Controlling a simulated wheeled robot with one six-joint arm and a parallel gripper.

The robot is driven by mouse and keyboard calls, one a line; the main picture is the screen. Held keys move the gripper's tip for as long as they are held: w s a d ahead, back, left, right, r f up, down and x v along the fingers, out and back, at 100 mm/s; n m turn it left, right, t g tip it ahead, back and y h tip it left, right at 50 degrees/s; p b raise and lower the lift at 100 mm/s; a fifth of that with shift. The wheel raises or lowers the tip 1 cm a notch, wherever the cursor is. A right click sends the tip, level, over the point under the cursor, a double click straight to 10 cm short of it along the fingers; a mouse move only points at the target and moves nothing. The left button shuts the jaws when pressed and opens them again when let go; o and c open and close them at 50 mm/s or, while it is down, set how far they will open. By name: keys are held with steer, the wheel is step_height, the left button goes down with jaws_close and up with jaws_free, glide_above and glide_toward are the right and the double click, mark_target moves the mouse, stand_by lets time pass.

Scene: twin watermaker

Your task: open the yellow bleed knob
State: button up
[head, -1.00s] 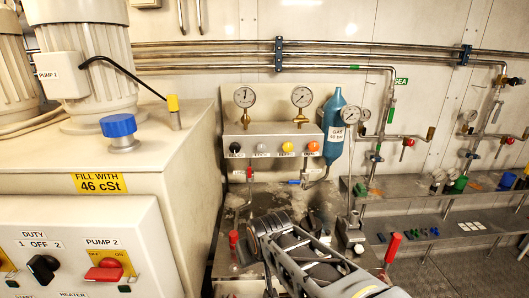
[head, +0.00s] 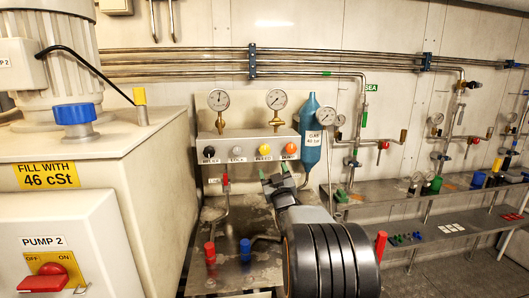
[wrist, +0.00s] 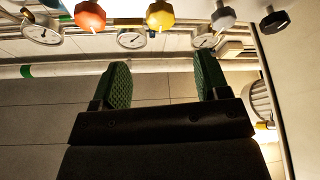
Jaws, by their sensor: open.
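The yellow bleed knob (head: 264,150) is on the front of the grey panel box (head: 225,150), between a grey-white knob (head: 237,151) and an orange knob (head: 290,148). In the wrist view the yellow knob (wrist: 160,16) is at the top edge, ahead of the gap between my fingers. My gripper (head: 276,181) is open and empty, just below the yellow knob in the head view. Its two green pads are apart in the wrist view (wrist: 162,72). The knob is clear of the fingers in both views.
A black knob (head: 209,152) is at the left end of the row. Two gauges (head: 277,99) stand above the box. A blue cylinder (head: 311,140) is close on the right. Red (head: 210,251) and blue (head: 245,249) handles stand on the bench below.

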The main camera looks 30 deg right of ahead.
mark_target(265, 151)
steer(key=p+x, duration=0.2)
steer(key=x, duration=1)
steer(key=shift+w+p, duration=0.1)
steer(key=shift+p, duration=0.25)
steer(key=c, duration=0.9)
steer(key=shift+c, duration=0.2)
